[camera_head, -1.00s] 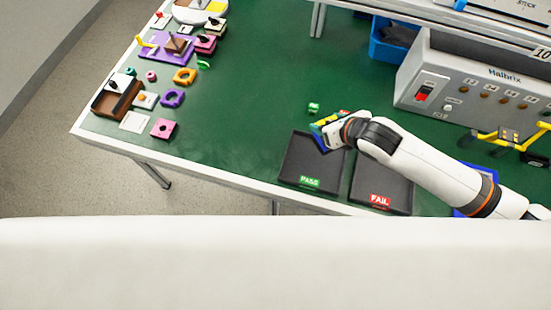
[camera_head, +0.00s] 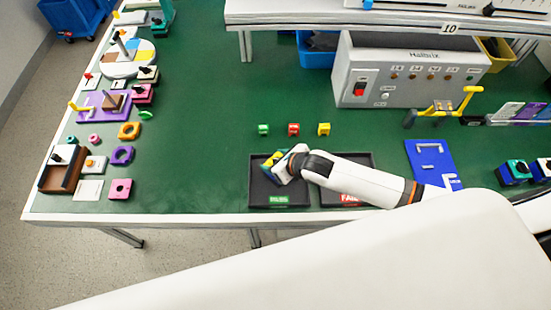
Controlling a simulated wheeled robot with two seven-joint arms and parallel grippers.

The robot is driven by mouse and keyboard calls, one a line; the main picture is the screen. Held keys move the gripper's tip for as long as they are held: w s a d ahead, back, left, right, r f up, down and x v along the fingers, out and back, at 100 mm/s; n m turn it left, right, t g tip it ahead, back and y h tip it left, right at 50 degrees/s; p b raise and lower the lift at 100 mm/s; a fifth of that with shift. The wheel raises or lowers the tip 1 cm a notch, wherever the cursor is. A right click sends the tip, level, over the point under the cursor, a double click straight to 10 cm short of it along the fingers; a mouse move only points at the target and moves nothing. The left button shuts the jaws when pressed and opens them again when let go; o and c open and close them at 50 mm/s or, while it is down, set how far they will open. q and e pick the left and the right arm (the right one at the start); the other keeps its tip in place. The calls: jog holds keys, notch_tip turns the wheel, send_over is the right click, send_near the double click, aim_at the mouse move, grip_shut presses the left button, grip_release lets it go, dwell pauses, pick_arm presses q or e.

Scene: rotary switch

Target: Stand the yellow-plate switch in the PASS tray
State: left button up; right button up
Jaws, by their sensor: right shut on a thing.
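The PASS tray (camera_head: 258,190) is a black tray with a green label at the near edge of the green bench. My right gripper (camera_head: 277,167) is over the tray's right part, shut on the yellow-plate switch (camera_head: 272,159). The switch shows yellow with some blue and green, and looks tilted. The gripper covers part of it, and I cannot tell whether it touches the tray floor. The FAIL tray (camera_head: 364,161), with a red label, lies just to the right, mostly under my right arm. My left gripper is not in view.
Green, red and yellow small blocks (camera_head: 293,130) stand behind the trays. A grey Halbrix box (camera_head: 400,75) stands at the back. A blue board (camera_head: 430,160) lies to the right. Coloured parts fill the bench's left end. Bench left of the PASS tray is clear.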

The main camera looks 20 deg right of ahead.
jog(key=shift+f, duration=0.15)
jog(key=o, duration=1.1)
jog(key=shift+r, duration=0.25)
jog(key=b+v, duration=0.1)
jog(key=v, duration=1.1)
